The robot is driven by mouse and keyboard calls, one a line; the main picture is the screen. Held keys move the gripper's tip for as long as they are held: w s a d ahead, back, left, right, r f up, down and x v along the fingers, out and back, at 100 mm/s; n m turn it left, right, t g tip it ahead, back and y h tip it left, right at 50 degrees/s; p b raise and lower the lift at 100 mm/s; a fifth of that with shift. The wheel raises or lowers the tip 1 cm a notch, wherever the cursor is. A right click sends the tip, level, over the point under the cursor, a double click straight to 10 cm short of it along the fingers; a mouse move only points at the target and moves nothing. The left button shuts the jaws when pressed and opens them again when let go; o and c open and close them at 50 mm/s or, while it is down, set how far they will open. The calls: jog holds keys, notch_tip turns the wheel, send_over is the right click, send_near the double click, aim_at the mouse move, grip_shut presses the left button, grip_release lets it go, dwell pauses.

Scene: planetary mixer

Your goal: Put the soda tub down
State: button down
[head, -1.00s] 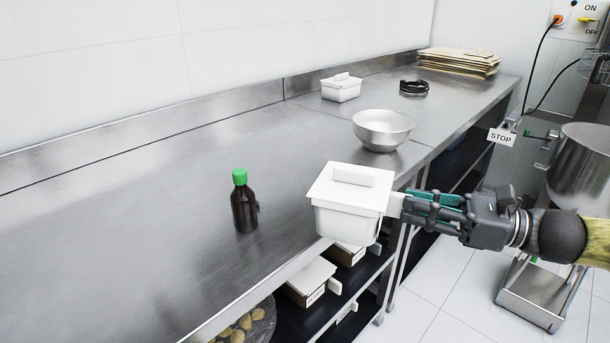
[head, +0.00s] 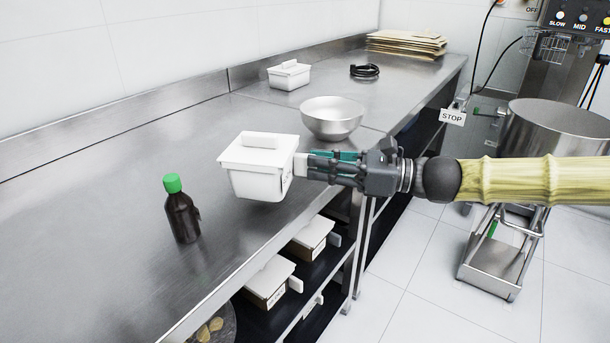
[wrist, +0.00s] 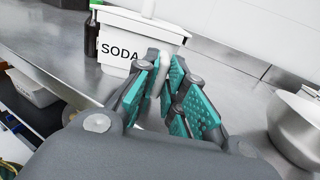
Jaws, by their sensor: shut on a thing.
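The soda tub (head: 262,180) is a white lidded box with a raised lid grip. In the head view it is at the counter's front edge, over the steel top. My gripper (head: 312,165) comes from the right and is shut on the tub's side handle. In the wrist view the tub (wrist: 122,48) shows the word SODA, and the teal-padded fingers of my gripper (wrist: 165,85) close around its white handle. The tub looks nearly level. I cannot tell whether its base touches the steel counter (head: 90,230).
A dark bottle with a green cap (head: 182,215) stands left of the tub. A steel bowl (head: 332,120) stands behind it. Another white tub (head: 289,76), a black coil (head: 364,71) and a cardboard stack (head: 407,45) lie farther back. More tubs (head: 270,281) sit on the shelf below.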

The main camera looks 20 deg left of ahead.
jog(key=a, duration=0.1)
jog(key=w+a, duration=0.1)
jog(key=a, duration=0.2)
jog(key=shift+w+a+f, duration=0.1)
jog(key=shift+w+f, duration=0.05)
jog(key=shift+w, duration=0.25)
jog(key=shift+w+a+f, duration=0.15)
jog(key=shift+w+a, duration=0.05)
jog(key=shift+a, duration=0.25)
notch_tip(320, 180, down, 3)
jog(key=shift+d+f+b, duration=0.15)
jog(key=shift+f+b, duration=0.05)
jog(key=shift+b, duration=0.25)
jog(key=c, duration=1.5)
grip_release()
jog(key=d+p, duration=0.1)
jog(key=d, duration=1.1)
jog(key=shift+w, duration=0.25)
